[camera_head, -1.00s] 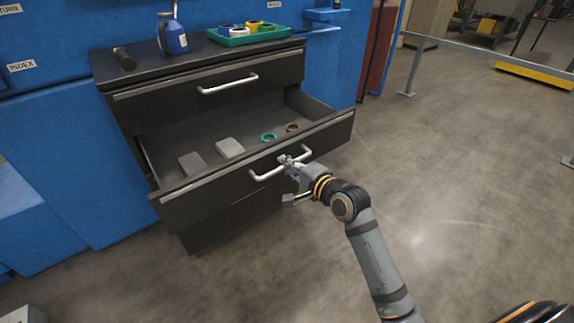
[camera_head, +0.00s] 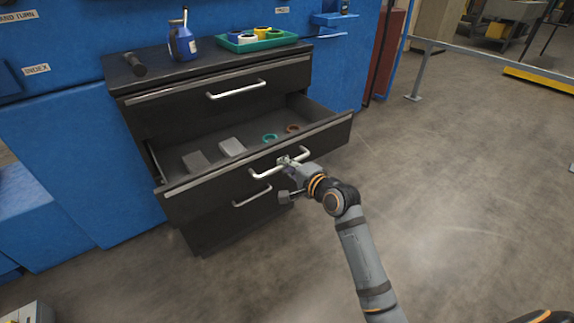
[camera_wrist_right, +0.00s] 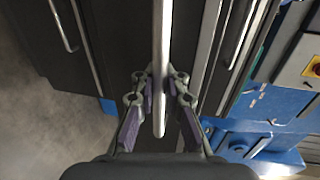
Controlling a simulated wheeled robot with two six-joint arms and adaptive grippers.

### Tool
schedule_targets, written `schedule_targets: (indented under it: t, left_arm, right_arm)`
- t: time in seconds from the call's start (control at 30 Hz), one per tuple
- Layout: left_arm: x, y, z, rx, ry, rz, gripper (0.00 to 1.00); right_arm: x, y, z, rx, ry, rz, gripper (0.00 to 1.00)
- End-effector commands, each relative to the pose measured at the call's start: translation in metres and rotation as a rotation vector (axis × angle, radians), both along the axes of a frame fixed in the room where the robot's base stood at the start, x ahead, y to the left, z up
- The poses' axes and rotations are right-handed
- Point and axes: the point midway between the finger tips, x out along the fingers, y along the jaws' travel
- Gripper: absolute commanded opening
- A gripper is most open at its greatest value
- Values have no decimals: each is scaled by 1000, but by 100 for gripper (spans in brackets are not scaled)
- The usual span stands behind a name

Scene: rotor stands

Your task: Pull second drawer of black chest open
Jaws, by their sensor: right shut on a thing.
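The black chest (camera_head: 225,215) stands against the blue machine. Its second drawer (camera_head: 215,190) is pulled well out. Inside it lie two grey blocks (camera_head: 232,147), a teal ring (camera_head: 270,138) and a brown ring (camera_head: 292,128). My right gripper (camera_head: 285,162) is shut on the silver handle (camera_head: 262,173) of this drawer. In the right wrist view the handle bar (camera_wrist_right: 161,60) runs between the two fingers (camera_wrist_right: 160,100). The top drawer (camera_head: 220,92) is closed, and another handle (camera_head: 252,196) shows below the open drawer. My left gripper is out of view.
On the chest top are a dark cylindrical tool (camera_head: 135,65), a blue bottle (camera_head: 184,45) and a green tray (camera_head: 265,42) with coloured rings. Open grey floor (camera_head: 440,180) lies to the right. A rail (camera_head: 480,52) stands farther back.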

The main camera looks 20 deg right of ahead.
Motion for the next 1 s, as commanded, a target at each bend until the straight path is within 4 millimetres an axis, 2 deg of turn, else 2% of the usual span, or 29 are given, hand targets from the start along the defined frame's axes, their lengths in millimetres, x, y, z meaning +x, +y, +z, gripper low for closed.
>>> schedule_targets:
  t: [0.03, 0.07, 0.23, 0.53, 0.63, 1.0]
  left_arm:
    - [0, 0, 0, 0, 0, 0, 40]
    - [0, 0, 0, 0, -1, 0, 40]
    - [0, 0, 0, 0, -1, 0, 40]
    - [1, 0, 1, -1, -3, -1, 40]
    - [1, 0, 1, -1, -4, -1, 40]
    - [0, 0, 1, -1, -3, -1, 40]
  right_arm:
    - [0, 0, 2, 0, -4, -1, 0]
    - [0, 0, 2, 0, -4, -1, 11]
    - [0, 0, 1, 0, -3, -1, 34]
    - [-1, -1, 1, 0, -2, 0, 34]
    - [-8, -4, 2, -2, -1, -2, 34]
    - [-85, -30, 18, -12, 0, 4, 34]
